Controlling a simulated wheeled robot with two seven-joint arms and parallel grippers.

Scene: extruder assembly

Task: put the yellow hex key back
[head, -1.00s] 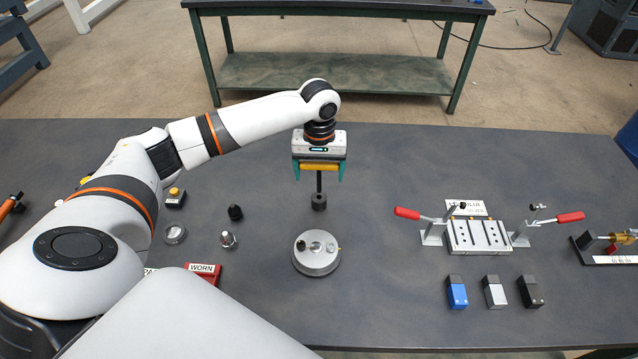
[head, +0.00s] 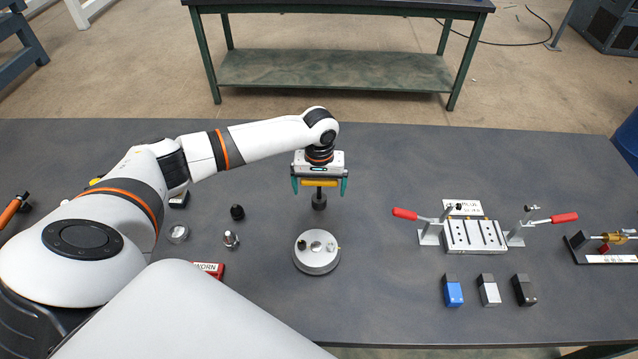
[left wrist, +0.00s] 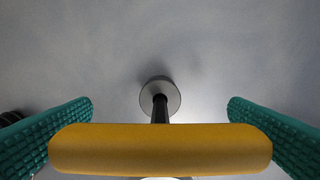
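The yellow hex key (head: 319,183) stands upright, its dark shaft pointing down into a small dark round holder (head: 319,202) on the table. In the left wrist view its yellow handle (left wrist: 160,150) lies across the foreground, with the shaft running down to the round holder (left wrist: 160,97). My left gripper (head: 319,186) is above the holder with its green fingers open, one beyond each end of the handle. Small gaps show between fingers and handle in the head view. How deep the shaft sits is hidden. My right gripper is not in view.
A round grey fixture (head: 316,255) stands just in front of the holder. A clamp fixture (head: 474,234) with red handles and several small blocks are to the right. A black knob (head: 237,212), a metal fitting (head: 231,239) and a red WORN tray (head: 211,270) are to the left.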

